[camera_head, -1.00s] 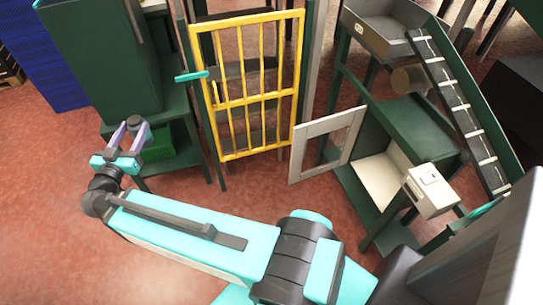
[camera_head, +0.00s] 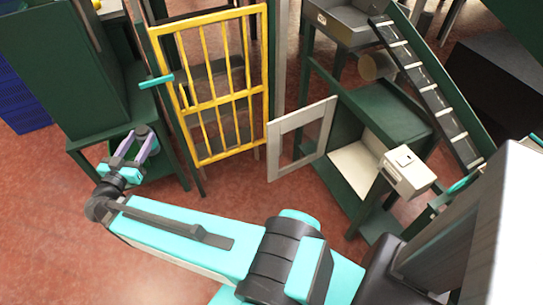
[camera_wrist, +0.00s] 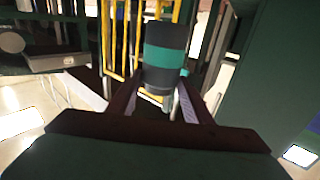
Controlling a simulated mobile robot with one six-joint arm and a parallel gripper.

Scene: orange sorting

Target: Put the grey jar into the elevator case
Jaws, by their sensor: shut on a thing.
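The grey jar (camera_head: 143,131) is dark grey; in the wrist view the jar (camera_wrist: 165,60) shows a teal band and stands roughly upright between the fingers. My gripper (camera_head: 143,141) is shut on it, at the left, in front of the dark green cabinet. In the wrist view the fingers (camera_wrist: 155,100) reach to the jar's lower part. A yellow barred gate (camera_head: 212,104), with a teal handle at its left, stands right of the gripper. I take the case behind its bars to be the elevator case; its inside is mostly hidden. The jar is apart from the gate.
The dark green cabinet (camera_head: 60,75) stands at the left. Right of the gate are a grey-framed open door (camera_head: 301,137), a green shelf unit (camera_head: 385,115), a light box (camera_head: 406,172) and a sloping conveyor (camera_head: 425,80). The red floor in front of the gate is clear.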

